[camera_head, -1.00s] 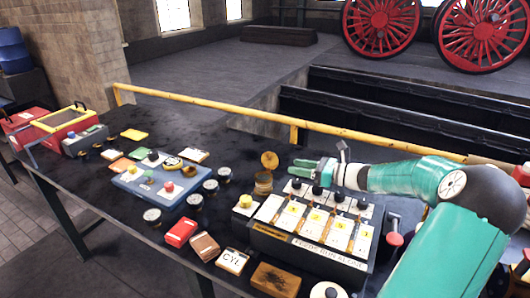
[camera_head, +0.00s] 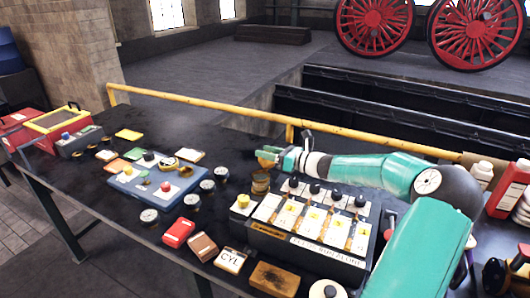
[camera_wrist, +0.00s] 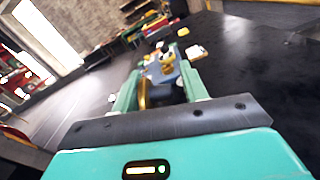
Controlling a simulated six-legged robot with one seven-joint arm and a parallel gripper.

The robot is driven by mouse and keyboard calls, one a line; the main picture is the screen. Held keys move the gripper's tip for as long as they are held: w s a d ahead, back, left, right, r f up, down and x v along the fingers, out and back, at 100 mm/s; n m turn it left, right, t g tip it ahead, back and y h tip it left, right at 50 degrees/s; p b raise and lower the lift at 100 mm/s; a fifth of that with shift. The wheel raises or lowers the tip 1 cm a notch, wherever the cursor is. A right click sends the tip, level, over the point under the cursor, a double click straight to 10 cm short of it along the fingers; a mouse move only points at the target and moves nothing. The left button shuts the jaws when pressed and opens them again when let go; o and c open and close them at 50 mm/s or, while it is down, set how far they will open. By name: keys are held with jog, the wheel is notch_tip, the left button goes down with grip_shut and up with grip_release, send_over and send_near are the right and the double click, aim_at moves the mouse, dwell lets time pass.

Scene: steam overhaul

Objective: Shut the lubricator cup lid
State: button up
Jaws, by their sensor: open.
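The brass lubricator cup (camera_head: 261,184) stands on the dark bench, left of the row of black knobs. Its round brass lid (camera_head: 265,160) stands up above the cup, raised off its mouth. My gripper (camera_head: 275,156) is at the height of the lid and overlaps its right part in the head view. My gripper (camera_wrist: 160,78) is open in the wrist view. A brass edge, apparently the lid (camera_wrist: 143,93), shows between the fingers, close to the left one. Whether a finger touches it I cannot tell.
A grey box with black knobs (camera_head: 308,238) lies below my arm. A blue tray (camera_head: 150,182) and several gauges lie to the left. A yellow rail (camera_head: 200,105) runs behind the bench. Bottles (camera_head: 509,190) stand at the right.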

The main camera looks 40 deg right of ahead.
jog(key=shift+w+a, duration=0.25)
jog(key=shift+w, duration=0.2)
jog(key=c, duration=0.8)
jog(key=shift+s+r+n, duration=0.1)
jog(key=shift+n, duration=0.4)
